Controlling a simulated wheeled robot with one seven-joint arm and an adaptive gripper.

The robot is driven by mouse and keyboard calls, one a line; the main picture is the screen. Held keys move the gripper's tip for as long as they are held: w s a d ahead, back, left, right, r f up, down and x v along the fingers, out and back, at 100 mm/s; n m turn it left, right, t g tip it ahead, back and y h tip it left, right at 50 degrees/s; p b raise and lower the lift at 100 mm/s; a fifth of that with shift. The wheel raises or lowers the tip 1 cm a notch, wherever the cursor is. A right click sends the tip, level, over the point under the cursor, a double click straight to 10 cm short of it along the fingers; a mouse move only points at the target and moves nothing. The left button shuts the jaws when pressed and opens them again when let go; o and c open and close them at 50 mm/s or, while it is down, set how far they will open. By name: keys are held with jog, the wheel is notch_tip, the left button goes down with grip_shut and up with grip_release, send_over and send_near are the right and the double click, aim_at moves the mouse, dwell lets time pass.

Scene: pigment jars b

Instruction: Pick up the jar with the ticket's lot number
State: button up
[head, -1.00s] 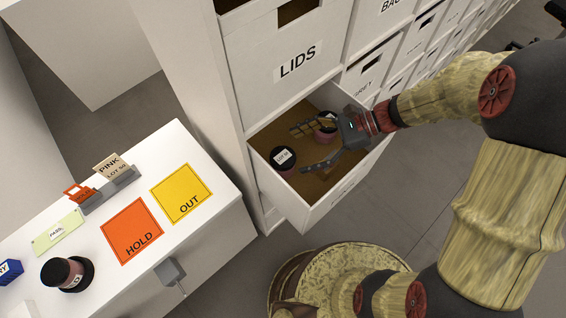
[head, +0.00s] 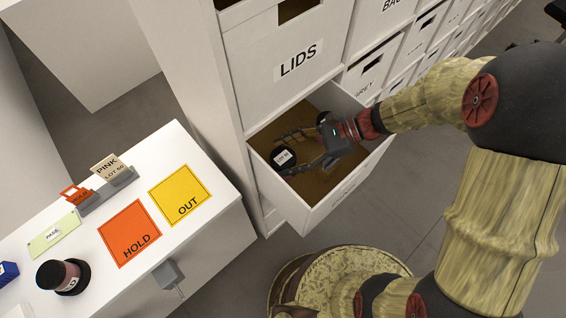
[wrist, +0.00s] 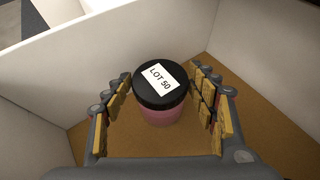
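The ticket (head: 108,168) reads PINK LOT 50 and stands in a grey holder on the white counter. A pink jar with a black lid (head: 283,157) stands in the open drawer; its label reads LOT 50 in the wrist view (wrist: 160,86). My gripper (head: 285,153) is open inside the drawer, its fingers reaching around the jar. In the wrist view the jar stands upright between the fingertips (wrist: 161,78), with a narrow gap on each side. A second jar, seen in the drawer earlier, is hidden now behind my gripper.
The drawer's white walls (head: 346,192) rise close around my gripper. The LIDS drawer (head: 262,62) is above. The counter holds an orange HOLD mat (head: 120,220), a yellow OUT mat (head: 168,185), a green PASS plate (head: 44,240) and another dark-lidded jar (head: 73,275).

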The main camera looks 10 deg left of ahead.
jog(key=c, duration=0.8)
